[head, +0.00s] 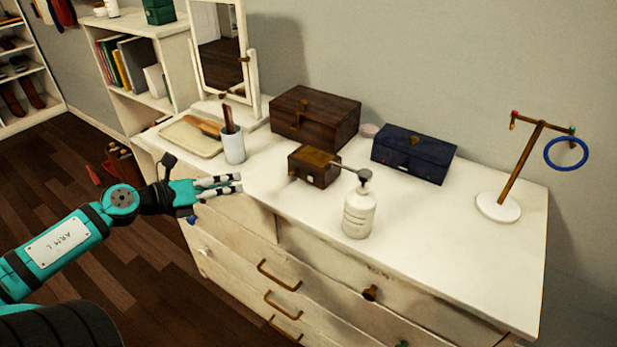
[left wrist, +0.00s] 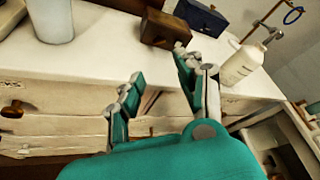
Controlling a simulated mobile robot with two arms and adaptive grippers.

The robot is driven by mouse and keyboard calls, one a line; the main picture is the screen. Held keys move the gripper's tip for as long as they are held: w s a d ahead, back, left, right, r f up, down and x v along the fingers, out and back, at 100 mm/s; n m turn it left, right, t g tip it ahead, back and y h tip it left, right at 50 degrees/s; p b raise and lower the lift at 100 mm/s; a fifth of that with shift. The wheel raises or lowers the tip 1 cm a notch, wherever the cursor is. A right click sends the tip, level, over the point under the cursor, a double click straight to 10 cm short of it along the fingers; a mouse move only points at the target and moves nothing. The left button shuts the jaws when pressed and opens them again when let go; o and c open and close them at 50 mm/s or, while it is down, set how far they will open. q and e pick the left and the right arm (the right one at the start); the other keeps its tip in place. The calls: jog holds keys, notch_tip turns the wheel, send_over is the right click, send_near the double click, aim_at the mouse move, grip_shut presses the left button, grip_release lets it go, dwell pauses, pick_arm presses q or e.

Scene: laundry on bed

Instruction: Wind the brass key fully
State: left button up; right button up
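A small brown wooden box (head: 318,168) with a brass-coloured patch on top sits mid-dresser; it also shows in the left wrist view (left wrist: 166,28). I cannot clearly make out a brass key on it. My right gripper is not in view.
A larger dark wooden box (head: 315,118) and a navy box (head: 413,153) stand behind. A white cup (head: 234,148), tray (head: 185,140) and mirror (head: 220,50) are at left. A stand (head: 499,207) with a blue ring (head: 566,153) is at right. The front right top is clear.

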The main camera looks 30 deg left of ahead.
aim_at(290, 174)
pick_arm(q)
jog(key=b+x, duration=0.2)
jog(key=x, duration=0.6)
jog(key=shift+w, duration=0.15)
jog(key=shift+w+d, duration=0.1)
jog(key=shift+w, duration=0.25)
jog(key=shift+x, duration=0.8)
jog(key=shift+p+x, duration=0.75)
jog(key=shift+x, duration=2.45)
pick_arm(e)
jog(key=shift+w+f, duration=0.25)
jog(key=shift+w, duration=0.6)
pick_arm(q)
jog(key=shift+s+f, duration=0.1)
